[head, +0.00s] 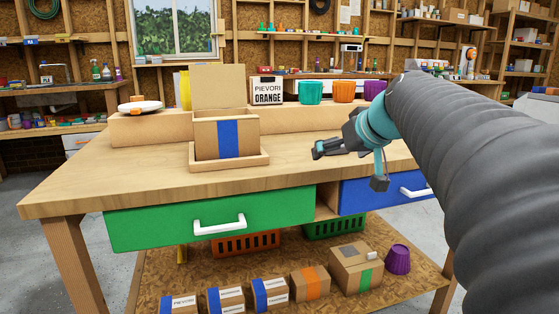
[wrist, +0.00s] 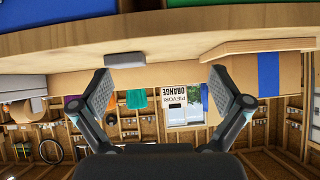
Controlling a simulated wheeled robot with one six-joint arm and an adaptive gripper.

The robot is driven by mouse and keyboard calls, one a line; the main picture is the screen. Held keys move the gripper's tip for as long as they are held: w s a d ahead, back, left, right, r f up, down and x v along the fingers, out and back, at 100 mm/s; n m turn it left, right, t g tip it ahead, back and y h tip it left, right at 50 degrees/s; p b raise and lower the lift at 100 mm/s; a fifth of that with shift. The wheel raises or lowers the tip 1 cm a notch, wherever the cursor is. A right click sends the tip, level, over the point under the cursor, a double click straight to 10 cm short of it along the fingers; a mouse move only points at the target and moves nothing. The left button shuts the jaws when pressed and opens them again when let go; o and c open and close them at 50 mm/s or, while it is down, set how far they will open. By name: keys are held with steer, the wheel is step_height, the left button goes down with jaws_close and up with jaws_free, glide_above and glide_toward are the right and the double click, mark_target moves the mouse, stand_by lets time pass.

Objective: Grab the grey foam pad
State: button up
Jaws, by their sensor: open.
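A small flat grey block, which looks like the grey foam pad (wrist: 127,57), lies on the wooden tabletop in the wrist view, in front of the raised back ledge. The wrist picture is upside down. My gripper (wrist: 160,86) is open and empty, its two fingers spread wide; the pad shows beyond them, toward the left finger, apart from both. In the head view my gripper (head: 349,167) hangs over the right front part of the workbench. I cannot make out the pad there; my gripper and arm cover that area.
An open cardboard box with a blue stripe (head: 228,139) stands in a shallow wooden tray (head: 203,163) left of my gripper. The ledge (head: 151,127) holds an ORANGE box (head: 267,91) and coloured pots (head: 311,93). Green (head: 158,221) and blue (head: 372,190) drawers sit below. The left tabletop is clear.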

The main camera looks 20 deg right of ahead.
steer(key=w+d+r+t+b, duration=0.1)
steer(key=w+d+r+t, duration=0.2)
steer(key=d, duration=0.4)
steer(key=shift+g+h, duration=0.3)
steer(key=shift+g, duration=0.4)
steer(key=x, duration=0.9)
steer(key=shift+w+a+r, duration=0.15)
steer(key=shift+r, duration=0.3)
steer(key=shift+x, duration=2.7)
steer(key=shift+f, duration=0.1)
steer(key=c, duration=0.8)
